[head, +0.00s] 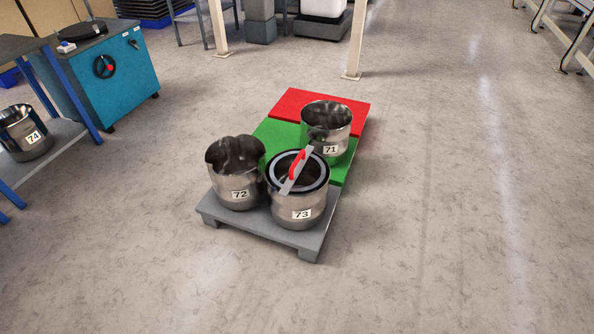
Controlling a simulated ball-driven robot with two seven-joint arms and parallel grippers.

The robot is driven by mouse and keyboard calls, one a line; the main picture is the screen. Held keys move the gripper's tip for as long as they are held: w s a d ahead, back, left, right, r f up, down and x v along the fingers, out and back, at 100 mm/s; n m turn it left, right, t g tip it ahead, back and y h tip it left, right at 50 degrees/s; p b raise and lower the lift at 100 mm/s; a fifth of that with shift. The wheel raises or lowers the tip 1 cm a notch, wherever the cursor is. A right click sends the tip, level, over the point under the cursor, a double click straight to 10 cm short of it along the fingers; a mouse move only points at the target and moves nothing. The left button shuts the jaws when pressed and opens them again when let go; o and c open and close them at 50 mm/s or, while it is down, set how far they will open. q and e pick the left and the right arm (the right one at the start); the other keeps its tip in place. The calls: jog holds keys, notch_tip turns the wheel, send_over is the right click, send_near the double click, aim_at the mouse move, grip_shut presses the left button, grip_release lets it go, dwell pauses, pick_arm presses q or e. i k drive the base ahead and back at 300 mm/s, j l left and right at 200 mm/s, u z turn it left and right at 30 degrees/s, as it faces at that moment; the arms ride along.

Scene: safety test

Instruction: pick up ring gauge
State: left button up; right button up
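What looks like the ring gauge (297,166), a flat grey bar with a red handle and a dark and pale ring under it, lies across the top of the metal pot labelled 73 (292,213). The bar runs diagonally and its upper end sticks out past the rim. Pot 73 stands on the grey front part of a low platform (262,226). Neither of my grippers is in view.
Pot 72 (237,180) stands close at the left of pot 73. Pot 71 (328,133) stands behind, on the green section; the red section (295,99) looks clear. Pot 74 (26,139) sits on a shelf at left. Open floor lies in front and at right.

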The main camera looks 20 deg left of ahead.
aim_at(298, 166)
jog(key=i+j, duration=0.95)
